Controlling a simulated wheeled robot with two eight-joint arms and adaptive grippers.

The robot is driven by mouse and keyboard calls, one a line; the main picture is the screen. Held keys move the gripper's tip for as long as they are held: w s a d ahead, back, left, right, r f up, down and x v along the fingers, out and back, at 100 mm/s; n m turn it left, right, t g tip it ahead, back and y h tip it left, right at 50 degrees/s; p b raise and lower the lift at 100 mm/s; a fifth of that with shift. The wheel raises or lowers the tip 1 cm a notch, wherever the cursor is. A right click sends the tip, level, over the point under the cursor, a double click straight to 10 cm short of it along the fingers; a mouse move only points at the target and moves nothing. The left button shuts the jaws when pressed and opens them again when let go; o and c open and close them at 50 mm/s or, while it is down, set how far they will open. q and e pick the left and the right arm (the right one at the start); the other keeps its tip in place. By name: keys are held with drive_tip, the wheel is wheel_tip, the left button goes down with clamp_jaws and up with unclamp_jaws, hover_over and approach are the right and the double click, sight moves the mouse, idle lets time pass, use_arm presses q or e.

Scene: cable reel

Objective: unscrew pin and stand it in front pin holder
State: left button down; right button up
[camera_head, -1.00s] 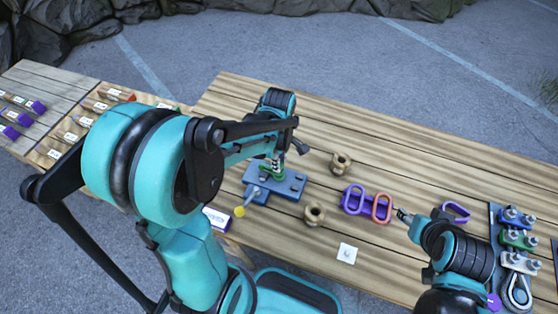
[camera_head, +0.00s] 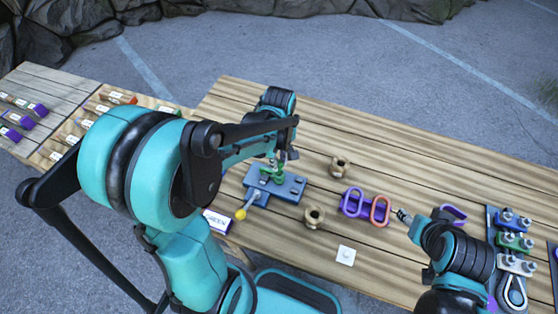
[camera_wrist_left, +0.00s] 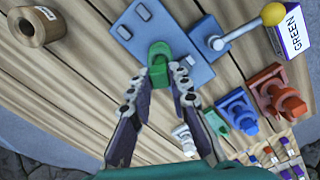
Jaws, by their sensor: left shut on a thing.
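A green shackle-like piece (camera_head: 270,173) stands on the blue fixture (camera_head: 291,188) at the middle of the table. It shows in the left wrist view (camera_wrist_left: 160,52) at the fixture's edge. My left gripper (camera_wrist_left: 157,74) is shut on the green piece there. The fingers hide part of it, and I cannot tell the pin from the body. A row of holder-like blocks shows in the left wrist view: orange-red (camera_wrist_left: 287,100), blue (camera_wrist_left: 240,111) and a small green one (camera_wrist_left: 217,122). My right gripper (camera_head: 403,215) is above the table, and its jaws are too small to judge.
A yellow-knobbed lever (camera_head: 241,213) sits on the fixture beside a box marked GREEN (camera_wrist_left: 288,32). Two brown spools (camera_head: 314,216) stand nearby. Purple and orange shackles (camera_head: 366,206) lie to the right. A clamp rack (camera_head: 513,241) is at far right. My left arm covers much of the left.

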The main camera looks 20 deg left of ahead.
use_arm(q)
drive_tip(key=shift+r+p, duration=1.35)
drive_tip(key=shift+r, duration=0.55)
use_arm(e)
wheel_tip(320, 180, up, 3)
drive_tip(key=shift+f, duration=0.1)
use_arm(q)
drive_tip(key=shift+f, duration=0.15)
